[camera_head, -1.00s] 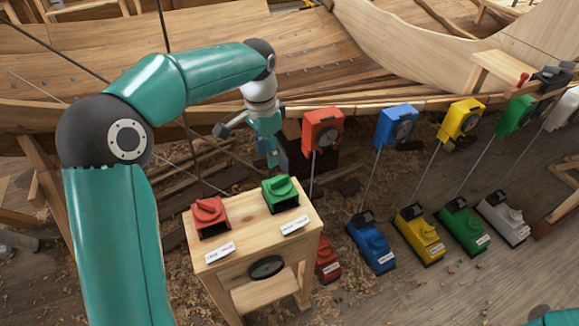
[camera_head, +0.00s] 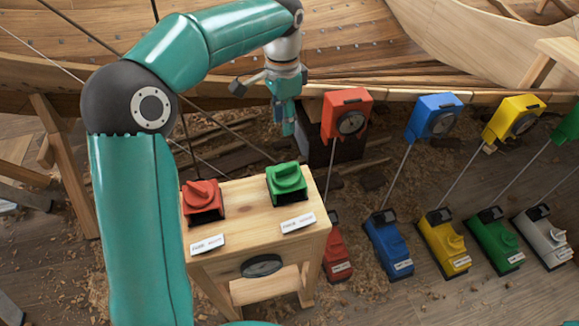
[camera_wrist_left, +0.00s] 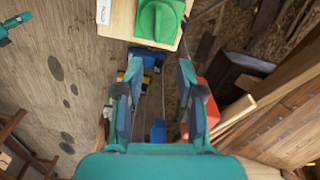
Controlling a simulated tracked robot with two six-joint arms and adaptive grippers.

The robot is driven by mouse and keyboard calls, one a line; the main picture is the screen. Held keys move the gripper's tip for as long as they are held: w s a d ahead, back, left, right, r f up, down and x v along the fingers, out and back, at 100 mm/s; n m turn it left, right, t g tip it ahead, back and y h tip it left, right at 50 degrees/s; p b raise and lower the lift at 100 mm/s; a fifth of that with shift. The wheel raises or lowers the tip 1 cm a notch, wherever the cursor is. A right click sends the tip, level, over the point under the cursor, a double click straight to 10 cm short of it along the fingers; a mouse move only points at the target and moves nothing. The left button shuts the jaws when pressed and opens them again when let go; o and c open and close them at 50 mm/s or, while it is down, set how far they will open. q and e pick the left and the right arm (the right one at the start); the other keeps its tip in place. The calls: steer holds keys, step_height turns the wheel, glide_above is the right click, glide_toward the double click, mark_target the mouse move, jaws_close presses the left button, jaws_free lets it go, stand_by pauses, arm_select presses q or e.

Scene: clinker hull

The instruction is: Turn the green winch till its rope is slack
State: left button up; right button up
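A green winch (camera_head: 494,246) stands on the floor at right in the head view. A thin rope runs up from it to a green dial box (camera_head: 567,124) cut by the right edge. Another green unit with a raised knob (camera_head: 287,183) sits on a small wooden stand; it also shows in the left wrist view (camera_wrist_left: 157,20). My left gripper (camera_head: 288,128) hangs above and behind that knob, apart from it. In the left wrist view its fingers (camera_wrist_left: 157,70) are spread and empty. A teal part at that view's upper left (camera_wrist_left: 8,28) may be my right gripper.
A red knob unit (camera_head: 202,200) shares the stand (camera_head: 240,222). Red, blue (camera_head: 388,244), yellow (camera_head: 444,243) and white (camera_head: 541,238) winches stand along the floor, with ropes rising to dial boxes such as the red one (camera_head: 346,115). A wooden hull (camera_head: 350,45) spans the back.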

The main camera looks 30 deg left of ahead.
mark_target(286, 167)
arm_select(q)
steer(key=f, duration=1.6)
steer(key=shift+d, duration=0.25)
steer(key=shift+r, duration=0.1)
jaws_close()
